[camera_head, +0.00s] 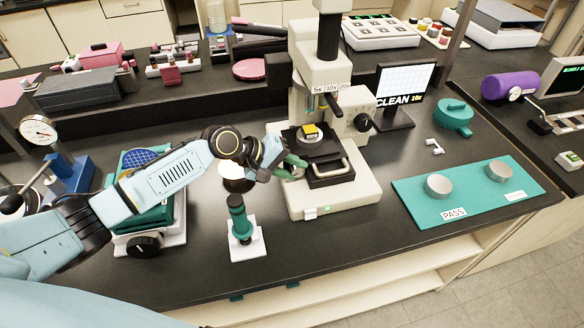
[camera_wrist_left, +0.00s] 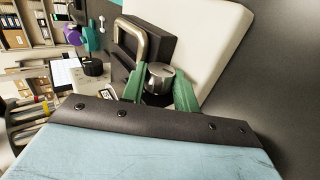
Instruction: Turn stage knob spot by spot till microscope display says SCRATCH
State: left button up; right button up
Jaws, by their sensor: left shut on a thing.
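The white microscope (camera_head: 330,190) stands mid-bench with its black stage (camera_head: 330,170) low at the front. A small yellow-topped piece (camera_head: 311,130) sits on the stage. The microscope display (camera_head: 405,85) at its right reads "CLEAN 10x". My left gripper (camera_head: 292,166) is at the left side of the stage, its green fingers at stage height. In the left wrist view, the silver stage knob (camera_wrist_left: 160,77) sits between the two green fingers (camera_wrist_left: 160,92), which are shut on it. In the head view the fingers mostly hide the knob. My right gripper is not in view.
A green-handled tool on a white stand (camera_head: 241,228) is just in front of my left forearm. A teal mat (camera_head: 465,195) labelled PASS, with two silver discs, lies at right. The front bench between the stand and mat is mostly free.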

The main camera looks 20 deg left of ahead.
pick_arm(q)
jog(key=shift+f+h+b, duration=0.25)
jog(key=shift+h+b, duration=0.05)
jog(key=shift+r+t, duration=0.1)
jog(key=shift+t, duration=0.2)
jog(key=shift+r, duration=0.1)
jog(key=o, duration=1)
jog(key=b+v, duration=0.1)
jog(key=v, duration=1.2)
jog(key=shift+a, duration=0.35)
